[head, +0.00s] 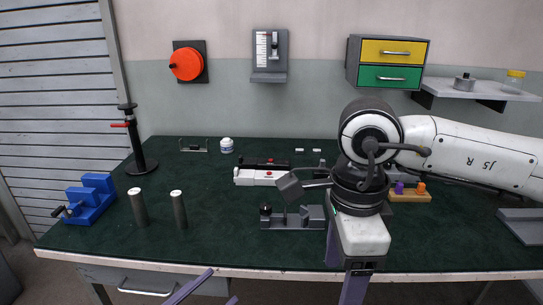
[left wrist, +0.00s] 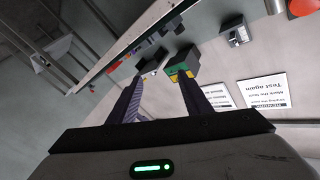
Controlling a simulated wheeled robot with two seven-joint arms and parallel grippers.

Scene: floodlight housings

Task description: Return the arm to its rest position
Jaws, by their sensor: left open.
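My left gripper (head: 224,284) shows only as two purple fingers at the bottom edge of the head view, low in front of the bench. Its fingers stand apart with nothing between them. In the left wrist view the gripper (left wrist: 160,78) is also open and empty, with the bench and the drawer box far beyond its tips. The rest of the left arm is outside the head view. My white right arm (head: 470,150) comes in from the right over the bench. The purple fingers of my right gripper (head: 345,268) point down near the front edge; their gap is unclear.
The dark green bench (head: 100,235) holds a blue vise (head: 92,200), two grey posts (head: 138,208), a black stand (head: 137,150), a white bar (head: 260,178) and a grey fixture (head: 290,218). A drawer box (head: 354,62) hangs behind. The front-left bench top is mostly clear.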

